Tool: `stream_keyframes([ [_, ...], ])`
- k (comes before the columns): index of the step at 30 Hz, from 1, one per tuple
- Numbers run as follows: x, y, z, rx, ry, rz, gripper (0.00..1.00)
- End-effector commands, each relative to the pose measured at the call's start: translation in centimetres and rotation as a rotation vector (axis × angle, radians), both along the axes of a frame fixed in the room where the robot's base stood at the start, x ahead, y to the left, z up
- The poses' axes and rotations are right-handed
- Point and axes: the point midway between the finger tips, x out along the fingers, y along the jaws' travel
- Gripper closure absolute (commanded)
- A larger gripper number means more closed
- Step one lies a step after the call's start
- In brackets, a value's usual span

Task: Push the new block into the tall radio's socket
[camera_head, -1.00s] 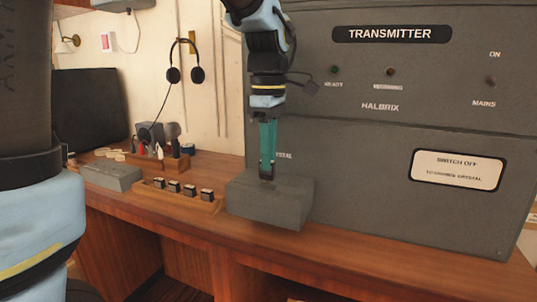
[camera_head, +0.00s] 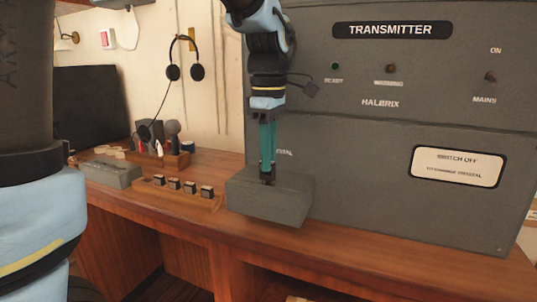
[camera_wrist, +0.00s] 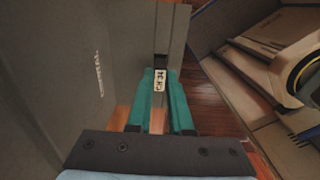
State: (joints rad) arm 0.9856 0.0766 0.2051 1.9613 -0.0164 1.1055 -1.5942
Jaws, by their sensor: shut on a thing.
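The tall radio is the grey transmitter cabinet (camera_head: 350,140), with a grey box-like ledge (camera_head: 285,205) standing out at its lower left. My gripper (camera_head: 267,180) points straight down with its green fingertips at the top of this ledge. In the wrist view my gripper (camera_wrist: 159,95) is shut on a small block (camera_wrist: 159,80) with a white, lettered top. The block is between the fingertips, over a dark slot (camera_wrist: 161,62) in the ledge's top. Its lower part is hidden, so how deep it sits cannot be told.
A wooden rack (camera_head: 180,196) with several dark, white-topped blocks lies left of the ledge. A low grey box (camera_head: 112,173) and a wooden holder (camera_head: 165,157) with small items stand farther left. The wooden desk (camera_head: 190,222) is clear along its front edge.

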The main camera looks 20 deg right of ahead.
Motion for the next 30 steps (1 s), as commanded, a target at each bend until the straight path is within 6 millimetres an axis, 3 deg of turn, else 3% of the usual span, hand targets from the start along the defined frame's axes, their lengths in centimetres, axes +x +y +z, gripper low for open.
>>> stream_keyframes([
  [30, 0.01, 0.00, -0.60, 0.000, 0.000, 0.000, 1.00],
])
